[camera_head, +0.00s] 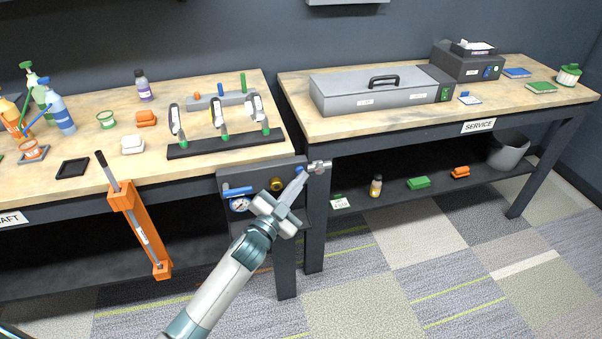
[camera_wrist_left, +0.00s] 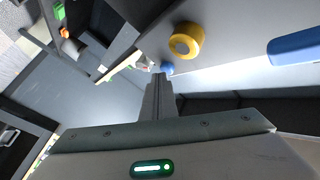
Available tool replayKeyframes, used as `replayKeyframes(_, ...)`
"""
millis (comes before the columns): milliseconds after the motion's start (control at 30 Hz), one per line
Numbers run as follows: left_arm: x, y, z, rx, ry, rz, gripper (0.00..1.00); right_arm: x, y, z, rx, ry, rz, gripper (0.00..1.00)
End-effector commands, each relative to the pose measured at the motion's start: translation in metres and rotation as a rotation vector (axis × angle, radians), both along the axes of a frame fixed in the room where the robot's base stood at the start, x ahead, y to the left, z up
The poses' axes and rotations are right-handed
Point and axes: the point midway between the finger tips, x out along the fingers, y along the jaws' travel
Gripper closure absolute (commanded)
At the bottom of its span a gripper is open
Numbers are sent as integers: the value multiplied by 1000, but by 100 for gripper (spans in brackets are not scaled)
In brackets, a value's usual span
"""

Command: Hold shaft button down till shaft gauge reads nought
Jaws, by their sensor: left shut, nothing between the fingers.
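The gauge's needle is too small to read. In the left wrist view the blue button (camera_wrist_left: 167,67) is just beyond my fingertips, with the yellow-ringed part (camera_wrist_left: 186,42) and the blue lever (camera_wrist_left: 290,46) beside it. My left gripper (camera_head: 300,176) is shut and empty, its tips at the blue button. I cannot tell whether they touch or press it. My right gripper is out of view.
A silver fitting (camera_head: 320,166) juts out right beside my left fingertips. An orange holder (camera_head: 148,235) with a shaft (camera_head: 140,220) hangs on the bench front to the left. The carpet in front is clear.

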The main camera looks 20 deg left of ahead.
Motion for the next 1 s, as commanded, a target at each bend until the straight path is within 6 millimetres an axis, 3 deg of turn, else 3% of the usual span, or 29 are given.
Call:
replayKeyframes(233, 0, 1, 0, 0, 0, 1, 100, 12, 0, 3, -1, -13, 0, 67)
replayKeyframes(367, 0, 0, 0, 0, 1, 1, 100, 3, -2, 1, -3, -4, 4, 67)
replayKeyframes(1000, -16, -10, 0, 1, 0, 0, 100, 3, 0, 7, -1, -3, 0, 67)
